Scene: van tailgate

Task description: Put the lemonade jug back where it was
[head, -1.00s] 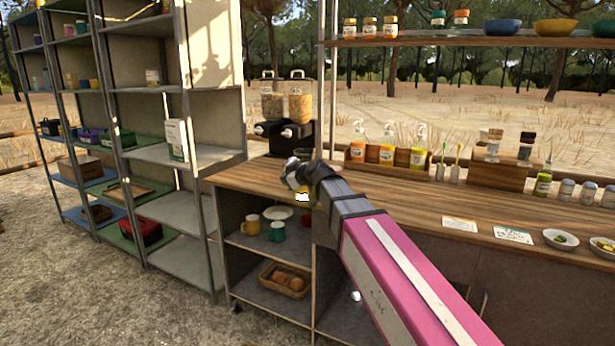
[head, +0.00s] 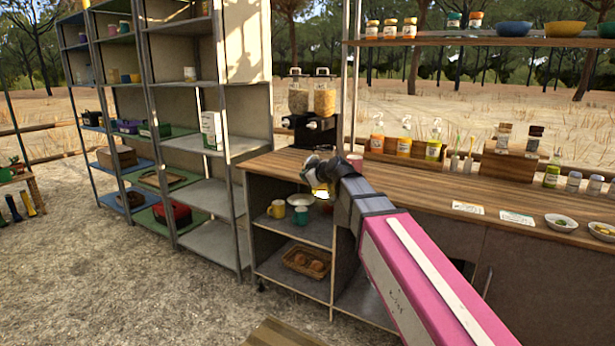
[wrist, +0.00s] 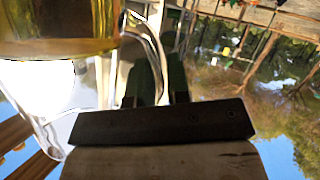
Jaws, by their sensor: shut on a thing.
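The lemonade jug shows close up at the left of the wrist view, a clear vessel with yellow liquid (wrist: 60,47) and a clear curved handle. My gripper (wrist: 155,88) is shut on that handle. My arm hides the rest.
A wooden counter (head: 415,187) runs to the right, with spray bottles, jars and two dispensers (head: 312,95). Its open shelves hold mugs (head: 277,209) and a basket (head: 306,262). Metal shelving (head: 213,235) stands left, with some bare shelf room. Open ground lies in front.

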